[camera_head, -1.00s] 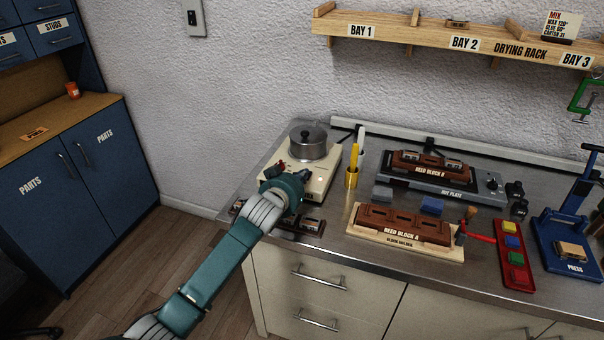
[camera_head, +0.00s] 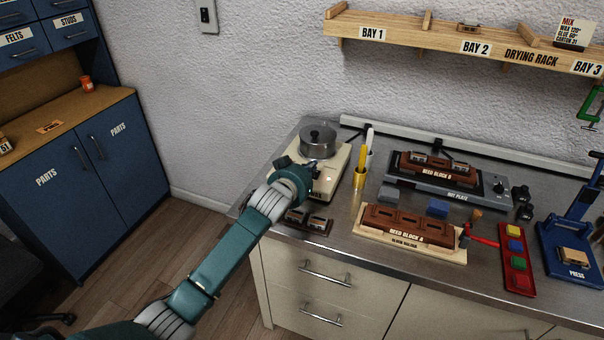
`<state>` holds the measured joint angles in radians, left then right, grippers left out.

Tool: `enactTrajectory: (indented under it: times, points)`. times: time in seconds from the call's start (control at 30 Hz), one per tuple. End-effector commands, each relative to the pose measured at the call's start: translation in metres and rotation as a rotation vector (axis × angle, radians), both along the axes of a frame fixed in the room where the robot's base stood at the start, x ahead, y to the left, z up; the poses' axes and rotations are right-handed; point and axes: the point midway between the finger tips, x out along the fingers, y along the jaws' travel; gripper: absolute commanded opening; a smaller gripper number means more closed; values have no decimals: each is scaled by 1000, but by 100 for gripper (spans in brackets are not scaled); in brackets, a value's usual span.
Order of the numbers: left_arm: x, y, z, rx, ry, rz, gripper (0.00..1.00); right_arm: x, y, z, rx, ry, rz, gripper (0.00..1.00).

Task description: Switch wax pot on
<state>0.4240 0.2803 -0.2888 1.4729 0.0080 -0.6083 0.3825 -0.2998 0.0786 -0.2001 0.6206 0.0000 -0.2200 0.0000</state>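The wax pot is a silver lidded pot (camera_head: 318,143) on a cream base (camera_head: 337,176) at the left end of the steel bench. A small pale spot, perhaps a light, shows on top of the base near its front right. My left gripper (camera_head: 307,168) is over the front left part of the base, just in front of the pot. My own wrist hides part of the base, including any switch there. The fingertips are mostly hidden, so I cannot tell their opening or contact. My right gripper is out of view.
Yellow and white sticks stand in a brass cup (camera_head: 360,178) right of the base. A dark tray (camera_head: 309,222) lies in front. Reed block A (camera_head: 407,224), the hot plate (camera_head: 464,195), a red tray (camera_head: 517,262) and a blue press (camera_head: 572,255) stand farther right.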

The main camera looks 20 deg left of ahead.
Motion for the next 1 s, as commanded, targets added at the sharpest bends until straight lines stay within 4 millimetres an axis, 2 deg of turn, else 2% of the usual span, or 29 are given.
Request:
enactTrajectory:
  times: [0.03,0.13,0.17,0.2,0.6,0.8,1.0]
  points:
    - [2,1,17,-1,-1,0,0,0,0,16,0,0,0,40]
    - [5,3,36,-1,0,0,0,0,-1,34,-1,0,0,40]
    - [-2,3,25,0,3,-1,0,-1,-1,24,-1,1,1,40]
    - [-11,3,22,-1,1,-2,0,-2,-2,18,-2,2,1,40]
    - [-82,5,33,0,-1,-1,0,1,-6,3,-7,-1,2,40]
    - [-95,6,36,0,-1,0,0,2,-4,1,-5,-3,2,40]
    - [-95,6,37,0,0,0,0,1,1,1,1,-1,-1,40]
